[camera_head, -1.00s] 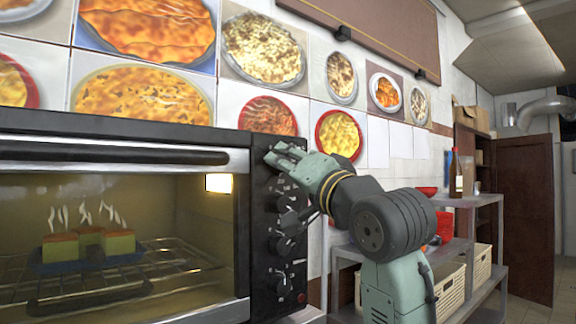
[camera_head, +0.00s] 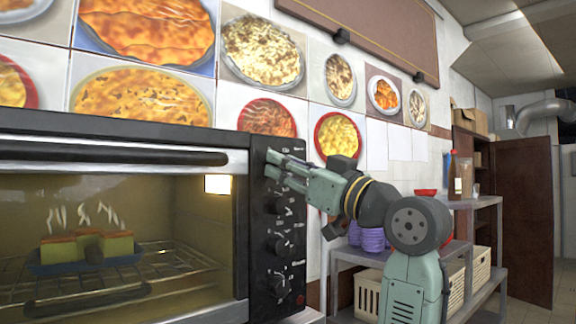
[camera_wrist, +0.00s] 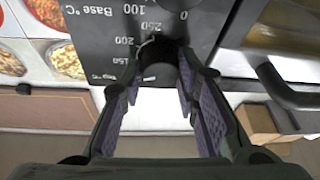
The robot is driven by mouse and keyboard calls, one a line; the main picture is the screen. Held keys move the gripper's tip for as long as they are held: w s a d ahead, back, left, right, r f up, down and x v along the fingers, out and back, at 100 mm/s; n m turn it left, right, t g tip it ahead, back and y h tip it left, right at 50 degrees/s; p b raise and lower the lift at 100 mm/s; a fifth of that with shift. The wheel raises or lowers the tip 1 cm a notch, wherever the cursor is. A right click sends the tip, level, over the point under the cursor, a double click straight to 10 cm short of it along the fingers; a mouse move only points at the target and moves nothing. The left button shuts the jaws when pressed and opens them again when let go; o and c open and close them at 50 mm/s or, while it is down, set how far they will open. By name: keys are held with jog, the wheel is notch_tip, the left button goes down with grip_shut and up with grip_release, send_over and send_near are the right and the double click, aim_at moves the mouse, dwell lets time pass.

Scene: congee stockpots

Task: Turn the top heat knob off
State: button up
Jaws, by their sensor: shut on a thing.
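The top heat knob is the uppermost dark knob on the black control panel (camera_head: 290,230) at the oven's right side. In the head view my gripper's fingers hide it. In the wrist view the dark round knob (camera_wrist: 158,50) shows between my fingers, with a white mark on it and a printed scale and "Base °C" text around it. My gripper (camera_head: 272,165) reaches in from the right, and its fingers are shut on the knob; they also show in the wrist view (camera_wrist: 160,85). The knob's exact pointer direction is hard to read.
Several more knobs (camera_head: 278,245) sit below on the same panel. The oven (camera_head: 110,220) holds steaming food behind its glass door. A metal shelf (camera_head: 350,255) with purple bowls (camera_head: 370,237) and baskets (camera_head: 368,292) stands right. Food pictures cover the wall behind.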

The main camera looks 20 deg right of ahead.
jog(key=shift+d+r+n+g+y, duration=0.1)
jog(key=shift+n+g+y, duration=0.55)
jog(key=shift+n, duration=2.1)
jog(key=shift+a+f+n+g, duration=0.1)
jog(key=shift+n+g, duration=1.1)
jog(key=shift+n, duration=1.6)
jog(key=shift+d+r+n+g+y, duration=0.1)
jog(key=shift+n+g+y, duration=0.55)
jog(key=shift+n, duration=2.1)
jog(key=shift+g+h, duration=0.3)
jog(key=shift+g, duration=0.1)
jog(key=o, duration=1.1)
jog(key=shift+o, duration=0.2)
jog(key=v, duration=1.2)
